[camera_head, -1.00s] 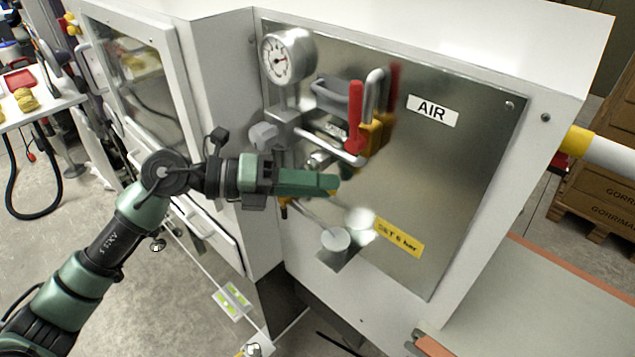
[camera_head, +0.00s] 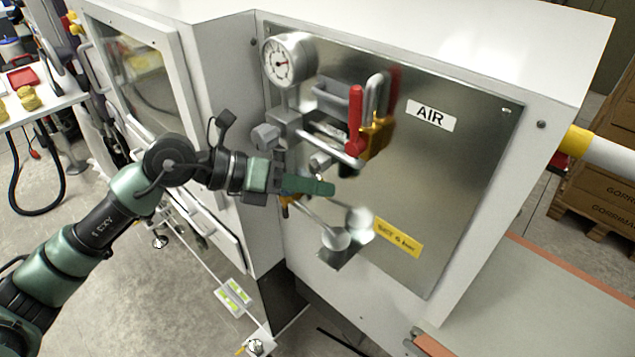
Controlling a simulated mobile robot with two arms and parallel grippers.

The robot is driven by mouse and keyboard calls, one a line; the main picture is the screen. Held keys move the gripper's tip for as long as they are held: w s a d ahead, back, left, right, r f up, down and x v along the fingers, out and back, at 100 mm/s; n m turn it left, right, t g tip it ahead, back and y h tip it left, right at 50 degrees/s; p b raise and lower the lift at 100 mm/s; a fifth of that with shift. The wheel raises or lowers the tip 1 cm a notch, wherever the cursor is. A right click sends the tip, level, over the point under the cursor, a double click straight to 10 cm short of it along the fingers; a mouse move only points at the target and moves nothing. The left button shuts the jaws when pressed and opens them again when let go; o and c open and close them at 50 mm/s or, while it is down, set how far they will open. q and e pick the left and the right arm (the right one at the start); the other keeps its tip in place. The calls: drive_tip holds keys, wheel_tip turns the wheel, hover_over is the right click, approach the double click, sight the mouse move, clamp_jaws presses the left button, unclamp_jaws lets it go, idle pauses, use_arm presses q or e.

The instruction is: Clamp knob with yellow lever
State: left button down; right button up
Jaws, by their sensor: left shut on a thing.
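My left gripper (camera_head: 318,188), with green fingers, is at the lower left of the steel AIR panel (camera_head: 455,190). It is shut, and a small yellow-orange piece (camera_head: 285,202) shows just under its fingers. This looks like part of the yellow lever; the fingers hide most of it. The clamp knob cannot be made out clearly behind the gripper. Silver rods with round pale ends (camera_head: 335,238) reach down and right from beneath the fingers. My right gripper is not in view.
Above the gripper are a pressure gauge (camera_head: 289,60), grey pipe fittings, a red handle (camera_head: 356,122) and a yellow padlock-like body (camera_head: 376,138) with a silver shackle. A yellow label (camera_head: 398,239) is at lower right. The panel's right part is clear.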

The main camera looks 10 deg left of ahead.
use_arm(q)
drive_tip(key=shift+w+a+f+m+t+y, duration=0.15)
drive_tip(key=shift+m+t+y, duration=0.1)
drive_tip(key=shift+m+y, duration=0.15)
drive_tip(key=shift+w+a+m+t+y, duration=0.15)
drive_tip(key=shift+m+t+y, duration=0.15)
drive_tip(key=shift+y, duration=0.2)
drive_tip(key=shift+s, duration=0.1)
drive_tip(key=c, duration=1.5)
unclamp_jaws()
drive_tip(key=shift+o, duration=0.2)
drive_tip(key=shift+a, duration=0.1)
